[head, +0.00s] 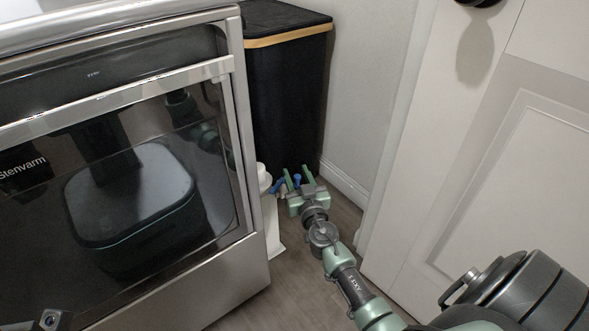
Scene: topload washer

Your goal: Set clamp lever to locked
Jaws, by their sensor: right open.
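My right gripper (298,174) reaches in from the lower right, its two green fingers apart. A small blue lever (297,180) shows between the fingers, close to the gripper. I cannot tell if the fingers touch it. More blue (279,187) shows just left of the gripper, beside a white upright part (264,180) that is partly hidden by the appliance's corner. The lever's exact setting is too small to tell. My left gripper is not in view.
A steel appliance with a dark glass front (130,190) fills the left, its corner close to the white part. A black hamper with a wooden rim (285,100) stands behind my gripper. A white panelled door (500,170) is on the right. Narrow bare floor (250,310) lies between.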

